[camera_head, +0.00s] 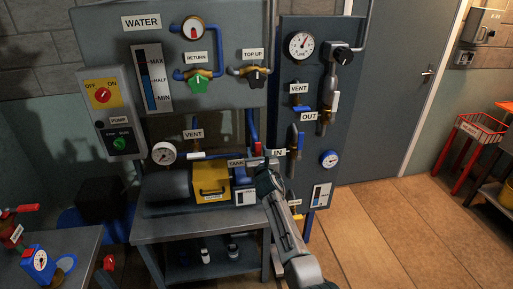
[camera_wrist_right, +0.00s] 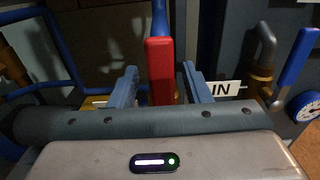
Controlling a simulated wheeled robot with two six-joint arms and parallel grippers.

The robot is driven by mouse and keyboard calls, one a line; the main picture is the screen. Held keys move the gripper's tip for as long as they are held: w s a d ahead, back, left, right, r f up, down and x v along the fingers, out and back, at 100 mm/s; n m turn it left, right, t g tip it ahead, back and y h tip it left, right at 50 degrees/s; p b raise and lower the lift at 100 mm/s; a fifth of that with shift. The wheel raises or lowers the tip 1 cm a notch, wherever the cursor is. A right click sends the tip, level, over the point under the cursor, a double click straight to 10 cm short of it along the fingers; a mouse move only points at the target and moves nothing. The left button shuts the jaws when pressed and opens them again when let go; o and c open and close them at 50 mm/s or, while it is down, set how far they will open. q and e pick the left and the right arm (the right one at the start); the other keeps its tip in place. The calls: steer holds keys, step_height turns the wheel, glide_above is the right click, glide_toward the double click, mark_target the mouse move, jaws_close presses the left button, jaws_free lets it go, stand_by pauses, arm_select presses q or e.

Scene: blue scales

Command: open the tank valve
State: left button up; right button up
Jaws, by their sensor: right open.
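A TANK label (camera_head: 236,163) is on the water rig, low and right of centre. Beside it a red-gripped lever (camera_head: 257,148) on a blue stem is partly hidden by my right gripper (camera_head: 263,165). In the right wrist view the red grip (camera_wrist_right: 160,70) stands upright between the two blue-grey fingers of my right gripper (camera_wrist_right: 162,88). The fingers are open, with a visible gap on each side of the grip; I cannot tell whether its depth is within them. The valve body is hidden. My left gripper is not in view.
The IN label (camera_head: 278,153) and a blue-handled valve (camera_head: 300,140) are close on the right. A yellow box (camera_head: 211,190) sits on the grey bench (camera_head: 165,228) below. A gauge (camera_head: 164,153) is to the left.

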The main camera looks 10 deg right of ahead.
steer(key=s+p, duration=0.5)
steer(key=s, duration=0.4)
steer(key=shift+d+p, duration=0.15)
steer(key=shift+p, duration=0.15)
